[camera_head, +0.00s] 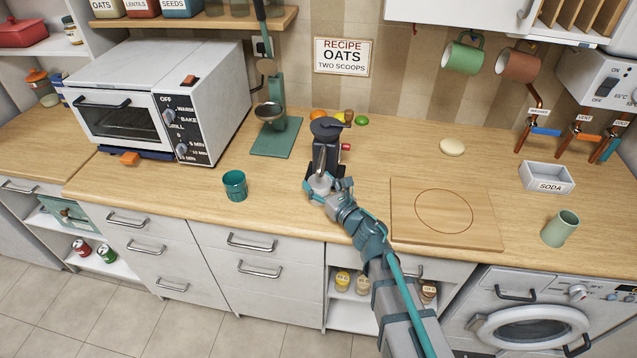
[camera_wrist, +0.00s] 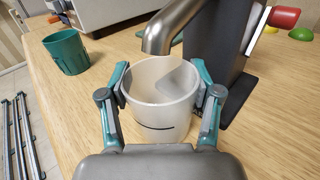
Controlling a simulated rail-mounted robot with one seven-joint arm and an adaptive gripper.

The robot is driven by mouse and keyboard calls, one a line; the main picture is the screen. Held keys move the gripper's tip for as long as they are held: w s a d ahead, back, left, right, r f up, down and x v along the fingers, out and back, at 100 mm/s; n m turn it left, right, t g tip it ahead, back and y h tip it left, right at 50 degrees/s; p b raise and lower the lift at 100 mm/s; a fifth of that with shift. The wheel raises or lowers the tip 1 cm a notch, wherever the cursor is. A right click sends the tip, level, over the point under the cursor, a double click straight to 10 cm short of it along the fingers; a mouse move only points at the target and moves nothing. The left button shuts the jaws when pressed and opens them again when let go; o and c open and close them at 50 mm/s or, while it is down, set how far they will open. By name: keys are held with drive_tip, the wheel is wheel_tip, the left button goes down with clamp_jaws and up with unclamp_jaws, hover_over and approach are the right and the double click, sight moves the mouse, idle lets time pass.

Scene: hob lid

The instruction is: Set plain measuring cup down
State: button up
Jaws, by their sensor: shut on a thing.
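The plain measuring cup (camera_wrist: 158,112) is a whitish, see-through cup with a short dark line on its near side. In the wrist view it is upright, its open mouth below a grey metal spout (camera_wrist: 172,26). My gripper (camera_wrist: 163,82) is shut on it, with one finger on each side of the wall. The cup's base is hidden, so I cannot tell whether it touches the counter. In the head view my gripper (camera_head: 331,188) is in front of the dark dispenser (camera_head: 325,140), low over the wooden counter (camera_head: 285,205); the cup is mostly hidden there.
A teal cup (camera_head: 235,187) stands on the counter to the left; it also shows in the wrist view (camera_wrist: 67,52). A wooden board (camera_head: 480,225) with a circle lies to the right. A green cup (camera_head: 560,229) and soda tray (camera_head: 546,177) stand farther right. Counter between teal cup and dispenser is clear.

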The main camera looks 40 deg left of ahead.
drive_tip(key=shift+f+b, duration=0.2)
drive_tip(key=shift+b, duration=0.1)
drive_tip(key=o, duration=1.1)
drive_tip(key=shift+o, duration=0.2)
drive_tip(key=shift+r, duration=0.2)
drive_tip(key=shift+r+p, duration=0.1)
drive_tip(key=shift+p, duration=0.25)
drive_tip(key=b+v, duration=0.1)
drive_tip(key=v, duration=0.9)
drive_tip(key=shift+s+d+r+b, duration=0.15)
drive_tip(key=shift+d+b, duration=0.15)
drive_tip(key=shift+s+d+p, duration=0.2)
drive_tip(key=shift+d+p, duration=0.1)
drive_tip(key=shift+d, duration=0.35)
drive_tip(key=shift+f, duration=0.2)
